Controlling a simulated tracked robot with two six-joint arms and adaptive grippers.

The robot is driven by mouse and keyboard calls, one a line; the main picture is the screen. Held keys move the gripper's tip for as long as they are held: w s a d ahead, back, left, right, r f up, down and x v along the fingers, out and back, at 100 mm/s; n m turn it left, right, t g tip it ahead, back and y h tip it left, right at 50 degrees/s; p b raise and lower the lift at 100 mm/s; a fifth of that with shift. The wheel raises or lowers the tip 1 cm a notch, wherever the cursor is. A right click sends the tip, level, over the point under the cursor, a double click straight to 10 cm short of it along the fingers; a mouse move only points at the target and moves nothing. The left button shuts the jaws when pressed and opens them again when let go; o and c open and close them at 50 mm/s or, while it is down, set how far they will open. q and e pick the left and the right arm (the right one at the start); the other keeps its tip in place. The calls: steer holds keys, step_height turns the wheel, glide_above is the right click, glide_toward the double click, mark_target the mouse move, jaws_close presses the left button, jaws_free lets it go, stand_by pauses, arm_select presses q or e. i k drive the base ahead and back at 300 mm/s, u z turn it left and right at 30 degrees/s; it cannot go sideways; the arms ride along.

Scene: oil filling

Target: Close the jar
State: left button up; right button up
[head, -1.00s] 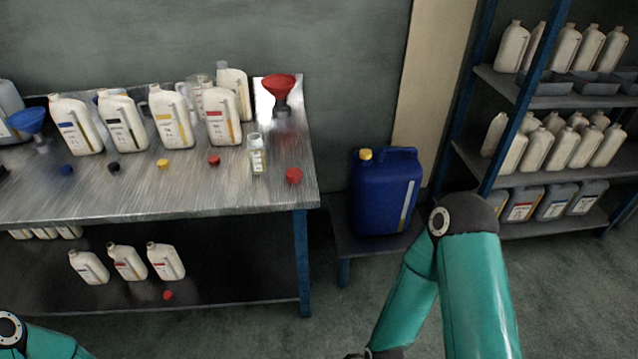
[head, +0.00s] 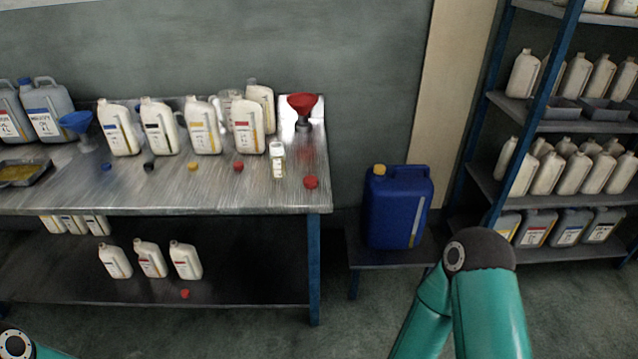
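A small clear jar (head: 278,161) with a pale label stands upright near the right end of the metal workbench (head: 225,190). Its top looks whitish, but it is too small to tell whether a lid is on it. A red cap (head: 311,182) lies on the bench to the right of the jar, near the front edge. Another red cap (head: 238,166) lies to its left. Neither gripper is in view. Only a bent part of my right arm shows at the lower right, and a piece of my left arm at the bottom left corner.
White bottles (head: 202,128) and a red funnel (head: 303,106) stand behind the jar. A blue funnel (head: 77,124) and a tray (head: 22,172) are at left. A blue canister (head: 396,207) sits on a low stand. A loaded shelf (head: 568,122) is at right. Open floor lies in front.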

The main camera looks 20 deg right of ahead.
mark_target(276, 154)
steer(key=u, duration=0.05)
steer(key=i, duration=0.9)
steer(key=u, duration=0.05)
